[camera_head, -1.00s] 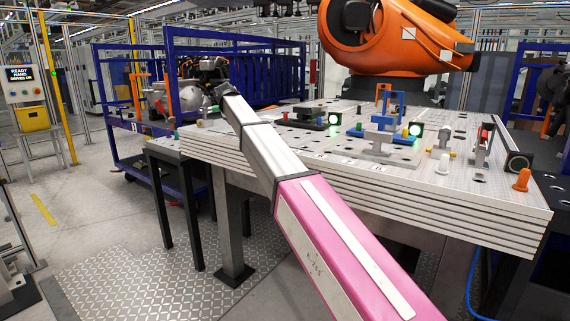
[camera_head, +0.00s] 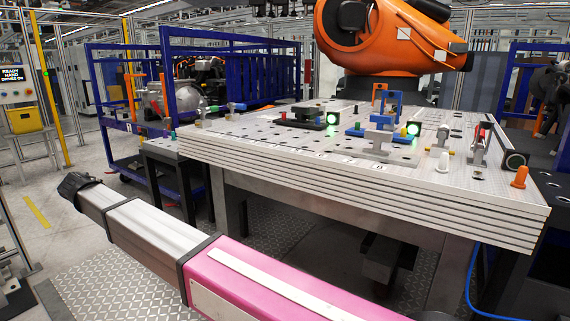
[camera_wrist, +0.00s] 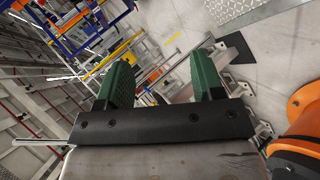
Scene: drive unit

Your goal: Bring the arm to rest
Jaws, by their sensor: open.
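My gripper (camera_wrist: 160,82) shows in the wrist view with two green fingers standing well apart. It is open, and nothing is between the fingers. Past them I see grey floor and part of the cell. In the head view my pink and grey arm reaches from the bottom right to the left, in front of the table, ending in a dark part at the left. I cannot make out the gripper's fingers in that view.
The fixture table (camera_head: 300,155) with several clamps fills the middle right. A large orange robot (camera_head: 385,35) stands behind it. A blue trolley (camera_head: 134,160) is back left, and a panel with a yellow box (camera_head: 25,120) is far left. Open floor (camera_head: 85,235) lies at the left.

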